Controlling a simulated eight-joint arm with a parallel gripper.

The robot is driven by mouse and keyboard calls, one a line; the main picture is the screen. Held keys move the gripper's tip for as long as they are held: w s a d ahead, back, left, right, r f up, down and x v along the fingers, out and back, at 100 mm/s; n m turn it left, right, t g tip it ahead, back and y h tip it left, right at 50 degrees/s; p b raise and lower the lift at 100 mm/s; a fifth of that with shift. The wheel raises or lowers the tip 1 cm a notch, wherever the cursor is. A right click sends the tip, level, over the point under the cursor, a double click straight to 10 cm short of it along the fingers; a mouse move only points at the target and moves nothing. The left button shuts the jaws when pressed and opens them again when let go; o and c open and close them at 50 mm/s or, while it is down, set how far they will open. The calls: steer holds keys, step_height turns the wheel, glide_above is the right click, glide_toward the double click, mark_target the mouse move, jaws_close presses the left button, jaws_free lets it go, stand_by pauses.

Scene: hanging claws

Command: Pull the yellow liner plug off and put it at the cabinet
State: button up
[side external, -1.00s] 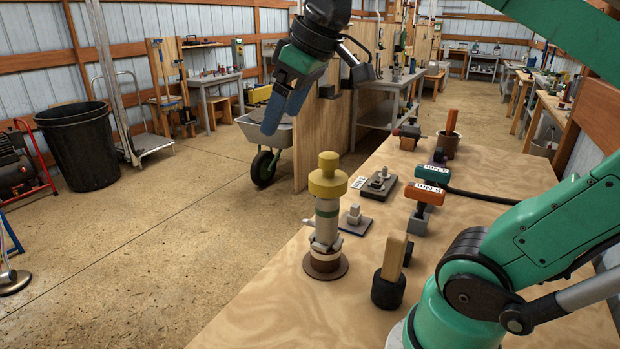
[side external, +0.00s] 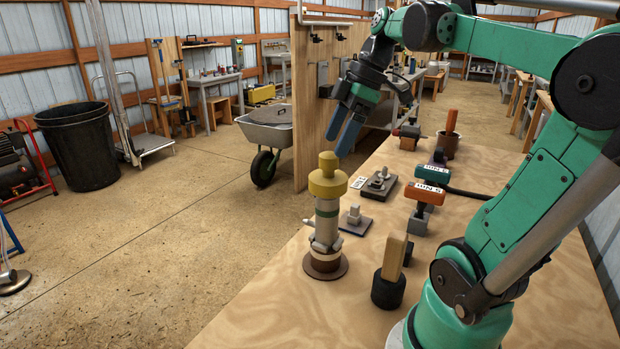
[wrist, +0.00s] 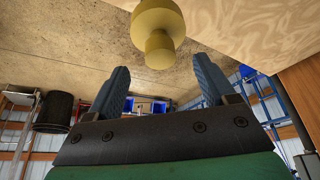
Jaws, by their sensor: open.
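The yellow liner plug (side external: 327,178) sits on top of an upright cream post (side external: 327,225) with a green band, on a round brown base near the bench's left edge. In the wrist view the plug (wrist: 158,18) shows at the top, beyond the gap between the fingers. My gripper (side external: 343,150) is above and slightly right of the plug in the side view, blue fingers pointing down. It is open and empty, apart from the plug. I cannot pick out a cabinet with certainty.
A wooden block in a black holder (side external: 391,270) stands right of the post. Orange and teal labelled blocks (side external: 428,190), a dark plate (side external: 377,188) and a brown pot (side external: 447,145) stand farther back. A plywood panel (side external: 320,120) rises beyond the bench.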

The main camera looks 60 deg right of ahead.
mark_target(327, 154)
steer(key=shift+x, duration=2.2)
jaws_close()
steer(key=shift+r, duration=0.25)
steer(key=shift+r, duration=0.3)
